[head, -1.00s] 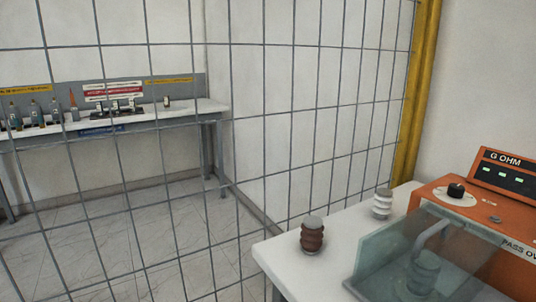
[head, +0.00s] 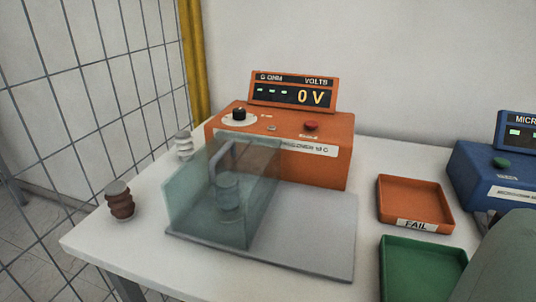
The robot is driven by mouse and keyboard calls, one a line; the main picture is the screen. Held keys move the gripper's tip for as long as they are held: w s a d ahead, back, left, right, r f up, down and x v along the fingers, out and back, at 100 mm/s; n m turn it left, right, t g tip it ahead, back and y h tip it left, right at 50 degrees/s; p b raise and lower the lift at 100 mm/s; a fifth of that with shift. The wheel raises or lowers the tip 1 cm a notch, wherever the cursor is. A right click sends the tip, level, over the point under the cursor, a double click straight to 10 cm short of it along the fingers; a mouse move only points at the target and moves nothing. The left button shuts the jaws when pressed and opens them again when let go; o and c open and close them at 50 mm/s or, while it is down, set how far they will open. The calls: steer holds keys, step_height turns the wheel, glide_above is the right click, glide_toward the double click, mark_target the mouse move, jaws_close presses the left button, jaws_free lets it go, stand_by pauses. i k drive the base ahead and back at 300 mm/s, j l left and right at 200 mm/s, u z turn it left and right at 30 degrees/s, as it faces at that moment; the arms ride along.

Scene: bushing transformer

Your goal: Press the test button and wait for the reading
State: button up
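An orange tester (head: 283,146) stands at the back of the white table. Its tilted display (head: 293,91) shows "0 V" on the right and dashes under "G OHM". A red button (head: 311,126) is on its top at the right, a small grey button (head: 272,128) is in the middle, and a black knob (head: 239,115) is at the left. A clear cover (head: 190,195) with a handle stands in front of the tester, and a grey bushing (head: 229,198) shows through it. My gripper is not in view.
A brown bushing (head: 120,200) and a white bushing (head: 184,145) stand on the table (head: 150,250) at the left. An orange FAIL tray (head: 414,225) and a green tray (head: 385,270) are at the right. A blue instrument (head: 480,175) stands beyond them. Wire fencing (head: 90,110) borders the left.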

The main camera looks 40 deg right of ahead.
mark_target(310, 125)
steer(key=z, duration=1.4)
